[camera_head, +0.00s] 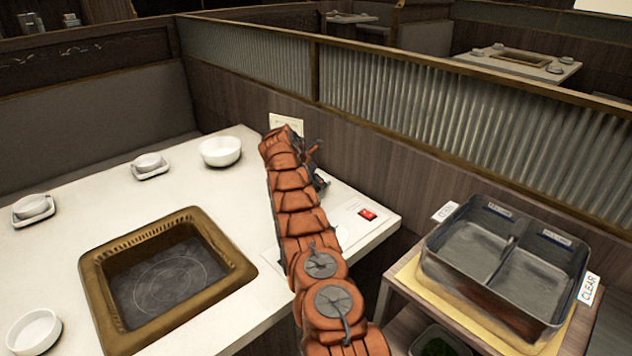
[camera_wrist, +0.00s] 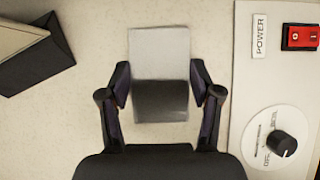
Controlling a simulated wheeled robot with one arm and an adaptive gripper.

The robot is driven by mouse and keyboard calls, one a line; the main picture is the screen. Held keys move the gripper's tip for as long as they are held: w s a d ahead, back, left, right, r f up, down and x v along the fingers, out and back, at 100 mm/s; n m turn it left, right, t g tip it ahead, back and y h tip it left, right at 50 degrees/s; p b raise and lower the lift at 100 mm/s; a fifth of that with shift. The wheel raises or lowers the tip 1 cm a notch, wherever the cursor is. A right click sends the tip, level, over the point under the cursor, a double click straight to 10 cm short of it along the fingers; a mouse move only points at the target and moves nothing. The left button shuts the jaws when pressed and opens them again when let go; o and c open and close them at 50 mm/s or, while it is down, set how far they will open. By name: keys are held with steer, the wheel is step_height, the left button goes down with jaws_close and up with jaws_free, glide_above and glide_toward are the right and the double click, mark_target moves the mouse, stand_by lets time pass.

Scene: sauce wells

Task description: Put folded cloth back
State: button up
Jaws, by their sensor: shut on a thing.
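The folded cloth (camera_wrist: 160,52) shows in the wrist view as a small pale grey rectangle, its near part dark. My gripper (camera_wrist: 160,86) has one finger at each side of it and is shut on it. I cannot tell whether the cloth touches the white table (camera_wrist: 95,25) or is just above it. In the head view my gripper (camera_head: 320,182) is mostly hidden behind my orange-covered arm, over the table's far right end, and the cloth is hidden there.
A red power switch (camera_wrist: 302,37) and a dial (camera_wrist: 283,143) lie right of the gripper; a dark block (camera_wrist: 42,62) stands upper left. The head view shows a recessed grill (camera_head: 165,275), a white bowl (camera_head: 220,151) and a two-part metal tray (camera_head: 505,265) on a side stand.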

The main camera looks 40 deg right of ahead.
steer(key=shift+f, duration=0.1)
steer(key=shift+d+p, duration=0.1)
steer(key=shift+p, duration=0.45)
step_height(320, 180, down, 2)
steer(key=shift+f+b, duration=0.2)
steer(key=shift+b, duration=0.6)
steer(key=shift+f+p, duration=0.35)
steer(key=shift+f, duration=0.25)
steer(key=o, duration=1.1)
steer(key=shift+f, duration=0.1)
